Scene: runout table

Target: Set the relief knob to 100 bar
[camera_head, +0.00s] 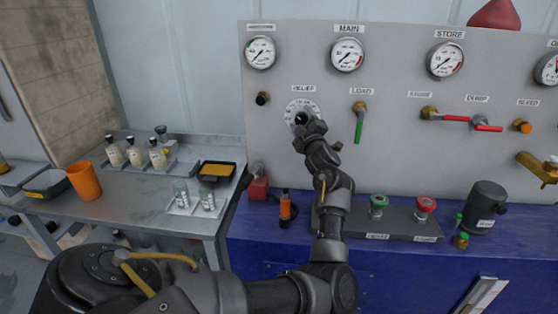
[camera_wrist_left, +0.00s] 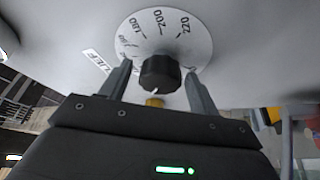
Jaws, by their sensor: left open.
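The relief knob (camera_wrist_left: 160,73) is a black round knob with a small white pointer mark, in the middle of a white dial (camera_wrist_left: 160,27) with bar numbers. The dial reads 180, 200 and 220 along its visible edge in the left wrist view; its other numbers are hard to read. My left gripper (camera_wrist_left: 158,85) is open, with one finger on each side of the knob. In the head view the dial (camera_head: 291,108) sits under the RELIEF label, and my left gripper (camera_head: 307,124) partly covers it. Contact between fingers and knob cannot be told. My right gripper is not in view.
The grey panel carries a MAIN gauge (camera_head: 347,54), a STORE gauge (camera_head: 445,60), a green LOAD lever (camera_head: 359,125) and red-handled valves (camera_head: 456,118). A small black knob (camera_head: 262,98) is left of the dial. A side table (camera_head: 120,205) holds bottles and trays.

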